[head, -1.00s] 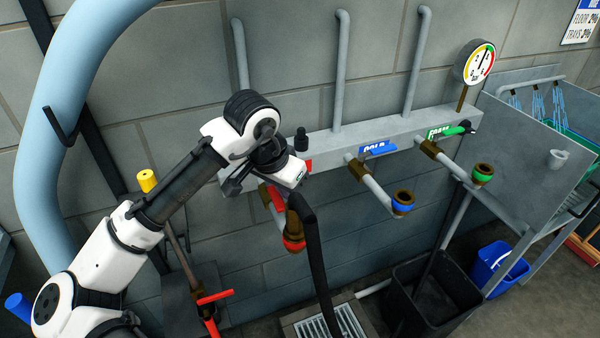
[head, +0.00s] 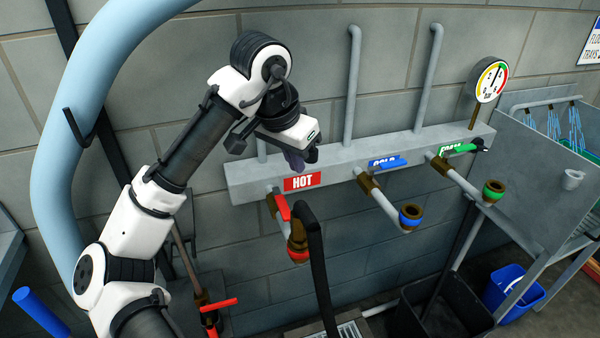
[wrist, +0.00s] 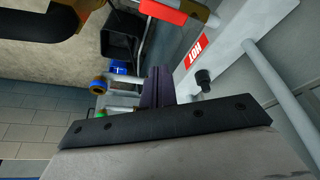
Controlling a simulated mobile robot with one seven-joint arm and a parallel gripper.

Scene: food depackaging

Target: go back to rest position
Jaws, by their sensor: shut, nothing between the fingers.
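My gripper (head: 294,162) is shut and empty. In the head view it is raised in front of the grey pipe manifold (head: 340,158), above and to the left of the red HOT label (head: 302,181). In the wrist view the closed dark fingers (wrist: 158,88) point toward the valves, with nothing between them. The red valve handle (head: 283,207) is below the gripper and apart from it; it also shows at the top of the wrist view (wrist: 163,11).
A black hose (head: 318,265) hangs from the hot outlet. Blue (head: 411,215) and green (head: 493,188) outlets stick out to the right. A pressure gauge (head: 491,80) stands on the manifold. A thick light-blue pipe (head: 75,120) runs along the left. Black and blue bins (head: 507,287) stand below.

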